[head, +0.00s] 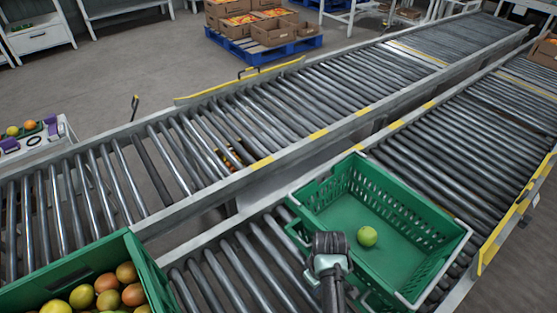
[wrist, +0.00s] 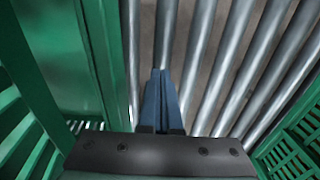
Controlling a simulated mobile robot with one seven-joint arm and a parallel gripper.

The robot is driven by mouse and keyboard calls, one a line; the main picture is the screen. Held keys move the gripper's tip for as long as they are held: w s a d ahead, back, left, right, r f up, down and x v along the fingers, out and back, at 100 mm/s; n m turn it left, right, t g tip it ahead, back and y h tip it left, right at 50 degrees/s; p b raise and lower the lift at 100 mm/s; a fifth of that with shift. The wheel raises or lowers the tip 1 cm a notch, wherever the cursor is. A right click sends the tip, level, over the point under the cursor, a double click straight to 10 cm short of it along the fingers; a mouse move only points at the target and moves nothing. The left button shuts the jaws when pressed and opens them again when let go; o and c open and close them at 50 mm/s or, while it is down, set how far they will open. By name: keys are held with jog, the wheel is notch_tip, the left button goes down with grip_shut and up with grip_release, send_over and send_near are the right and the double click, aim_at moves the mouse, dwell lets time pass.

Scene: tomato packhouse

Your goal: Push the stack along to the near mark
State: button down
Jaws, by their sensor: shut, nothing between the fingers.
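The stack is a green slatted crate (head: 458,238) on the near roller conveyor, at the lower right of the head view. One green tomato (head: 367,236) lies inside on its floor. I cannot tell how many crates are stacked. My gripper (head: 329,262) is at the crate's near left side in the head view. In the wrist view its blue fingers (wrist: 160,85) are shut and empty, pointing down over the rollers, with a green crate wall (wrist: 72,50) on the left. I cannot tell whether they touch it. Which yellow mark is the near mark is unclear; a yellow stripe (head: 524,85) crosses the near conveyor farther up.
Another green crate (head: 150,270) with several tomatoes stands at the lower left. Bare rollers (head: 235,268) lie between the crates, and more (head: 440,150) lie beyond the stack. A second conveyor (head: 200,140) runs parallel, with a yellow-marked metal rail (head: 290,160) between.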

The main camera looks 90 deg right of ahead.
jog(key=s+d+b, duration=0.1)
jog(key=s+d, duration=0.1)
jog(key=shift+s+d+f+b, duration=0.15)
jog(key=shift+s+b, duration=0.15)
jog(key=shift+b, duration=0.05)
jog(key=shift+s+d, duration=0.25)
jog(key=shift+s, duration=0.15)
jog(key=shift+s+d+b, duration=1)
jog(key=shift+s+b, duration=0.05)
jog(key=shift+s, duration=0.1)
jog(key=s+d+b, duration=0.2)
jog(key=s, duration=0.1)
jog(key=s+d+b, duration=0.2)
jog(key=shift+s+d, duration=0.85)
jog(key=shift+s, duration=0.1)
jog(key=shift+s+b, duration=0.1)
jog(key=shift+b, duration=0.25)
